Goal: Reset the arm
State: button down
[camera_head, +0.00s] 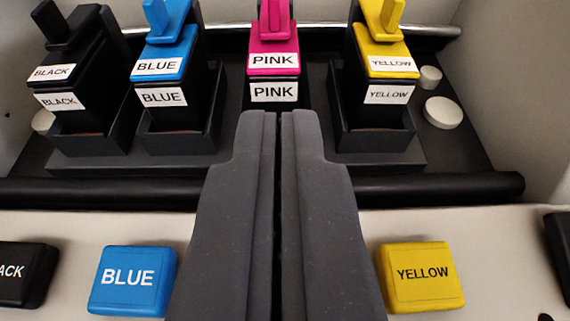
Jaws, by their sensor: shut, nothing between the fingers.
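My gripper (281,120) points forward in the middle of the view. Its two dark grey fingers are shut side by side with only a thin dark gap, and nothing shows between them. The fingertips appear just below the lower PINK label of the pink cartridge (273,60). I cannot tell whether they touch anything. The fingers hide what lies behind them in the lower middle.
A black cartridge (78,75), a blue cartridge (165,65) and a yellow cartridge (388,65) stand in dark holders beside the pink one. In front are a blue button (133,280), a yellow button (420,277) and a partly cut-off black button (22,275). A black bar (440,187) crosses between.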

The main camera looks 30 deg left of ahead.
jog(key=shift+d+r, duration=0.2)
jog(key=shift+d, duration=0.2)
jog(key=s+d+r+m+t+h, duration=0.1)
jog(key=d+r+m+h, duration=0.15)
jog(key=d+r, duration=0.4)
jog(key=d+r+m+t+h, duration=0.1)
jog(key=d+r+m+h, duration=0.2)
jog(key=r, duration=0.7)
jog(key=s+a+r+m+t+h, duration=0.1)
jog(key=s+r, duration=0.3)
jog(key=r, duration=0.4)
jog(key=s+a+r+m+h, duration=0.15)
jog(key=s+r, duration=0.25)
jog(key=r, duration=0.4)
notch_tip(320, 180, up, 15)
jog(key=n+p, duration=0.1)
jog(key=p, duration=1.4)
jog(key=shift+w+d, duration=0.15)
jog(key=shift+d, duration=0.3)
